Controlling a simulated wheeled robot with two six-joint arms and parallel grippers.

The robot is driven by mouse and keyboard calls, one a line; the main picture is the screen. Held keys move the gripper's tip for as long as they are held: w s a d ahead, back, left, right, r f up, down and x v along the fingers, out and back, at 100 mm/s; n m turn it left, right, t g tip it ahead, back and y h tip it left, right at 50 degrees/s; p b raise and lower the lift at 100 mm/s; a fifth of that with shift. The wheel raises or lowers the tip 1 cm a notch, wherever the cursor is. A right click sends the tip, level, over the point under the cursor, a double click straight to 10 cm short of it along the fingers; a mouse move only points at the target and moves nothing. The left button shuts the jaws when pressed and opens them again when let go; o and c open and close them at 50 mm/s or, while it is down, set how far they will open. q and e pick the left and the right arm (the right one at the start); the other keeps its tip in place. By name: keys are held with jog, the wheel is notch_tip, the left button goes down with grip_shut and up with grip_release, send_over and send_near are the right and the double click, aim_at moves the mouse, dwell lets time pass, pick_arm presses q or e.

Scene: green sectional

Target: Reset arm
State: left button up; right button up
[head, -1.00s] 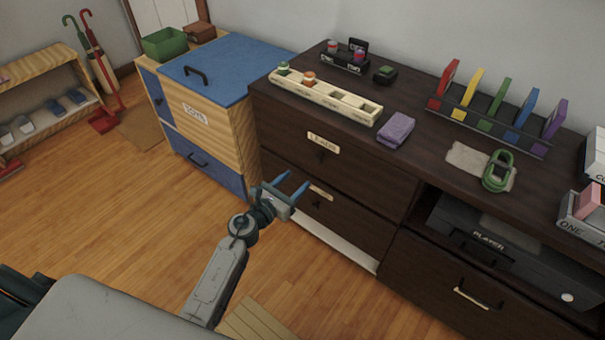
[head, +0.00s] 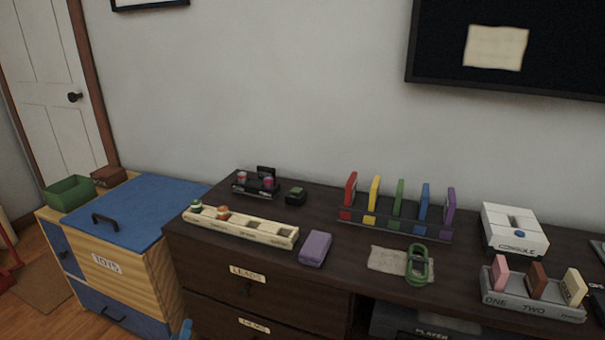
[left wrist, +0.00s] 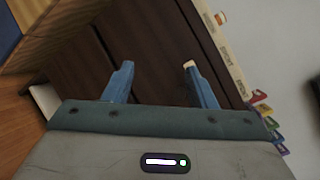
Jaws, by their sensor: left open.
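My left gripper (left wrist: 158,78) is open and empty in the left wrist view, its two blue fingers spread apart in front of the dark cabinet's drawer fronts (left wrist: 150,35). In the head view only a blue fingertip of the left gripper (head: 185,328) shows at the bottom edge, in front of the dark cabinet (head: 215,290). The rest of that arm is out of the head view. My right gripper is not in view.
A blue-lidded toy chest (head: 140,212) stands at left.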

pick_arm(q)
jog(key=s+a+f+n+g+y, duration=0.25)
jog(key=s+n+g, duration=0.45)
jog(key=s+n, duration=0.75)
jog(key=s+d+f+n+g+h, duration=0.2)
jog(key=s+d+n+g+h, duration=0.4)
jog(key=s+n, duration=0.45)
notch_tip(320, 180, down, 17)
jog(key=s+a+m+g+y+p, duration=0.1)
jog(key=a+g+y+p, duration=0.15)
jog(key=p, duration=0.45)
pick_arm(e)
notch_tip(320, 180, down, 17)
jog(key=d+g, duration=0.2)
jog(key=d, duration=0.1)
pick_arm(q)
jog(key=s+a+f+g+p, duration=0.1)
jog(key=s+a+f+p, duration=0.1)
jog(key=s+f+p, duration=0.5)
jog(key=s+f, duration=0.6)
jog(key=f, duration=0.1)
jog(key=shift+s+a, duration=0.15)
jog(key=shift+a, duration=0.1)
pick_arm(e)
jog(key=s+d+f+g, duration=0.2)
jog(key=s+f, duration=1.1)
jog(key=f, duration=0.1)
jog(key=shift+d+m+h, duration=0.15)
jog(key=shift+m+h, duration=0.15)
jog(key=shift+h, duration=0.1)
